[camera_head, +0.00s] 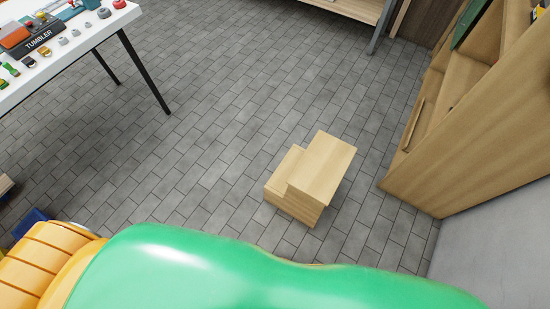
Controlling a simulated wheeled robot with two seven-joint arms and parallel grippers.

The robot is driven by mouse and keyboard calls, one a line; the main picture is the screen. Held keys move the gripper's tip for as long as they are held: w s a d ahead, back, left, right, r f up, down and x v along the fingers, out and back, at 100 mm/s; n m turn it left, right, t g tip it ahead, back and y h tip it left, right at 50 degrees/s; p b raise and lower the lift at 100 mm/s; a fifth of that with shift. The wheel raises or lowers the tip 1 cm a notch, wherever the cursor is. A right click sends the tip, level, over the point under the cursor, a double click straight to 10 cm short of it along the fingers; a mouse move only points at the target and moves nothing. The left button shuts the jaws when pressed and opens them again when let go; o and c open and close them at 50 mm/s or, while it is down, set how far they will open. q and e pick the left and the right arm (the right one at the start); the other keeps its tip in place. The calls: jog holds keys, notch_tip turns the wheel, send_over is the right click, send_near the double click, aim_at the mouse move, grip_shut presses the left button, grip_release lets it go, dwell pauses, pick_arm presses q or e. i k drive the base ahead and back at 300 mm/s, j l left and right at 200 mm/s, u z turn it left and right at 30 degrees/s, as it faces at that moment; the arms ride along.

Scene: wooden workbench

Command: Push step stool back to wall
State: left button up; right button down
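The step stool (322,166) is light wood with two steps. It stands upright on the grey tiled floor, right of the middle of the head view, with bare floor around it. A wall (490,243) shows at the lower right, apart from the stool. Neither of my grippers is in the head view. A large green and orange shape fills the bottom edge of the view and hides the floor there.
A white table (88,38) with small items and black legs stands at the upper left. A wooden shelf unit (470,150) stands to the right of the stool. A wooden bench (350,8) is at the top. The floor (200,150) between table and stool is clear.

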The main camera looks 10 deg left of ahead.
aim_at(306, 181)
jog(key=i+j+z, duration=0.2)
jog(key=j+z, duration=0.2)
jog(key=j, duration=0.4)
jog(key=j+z, duration=0.45)
jog(key=j, duration=0.35)
jog(key=j+z, duration=0.4)
jog(key=j, duration=0.45)
jog(key=i+j+z, duration=0.15)
jog(key=j+z, duration=0.2)
jog(key=j, duration=0.3)
jog(key=j+z, duration=0.35)
jog(key=j, duration=0.25)
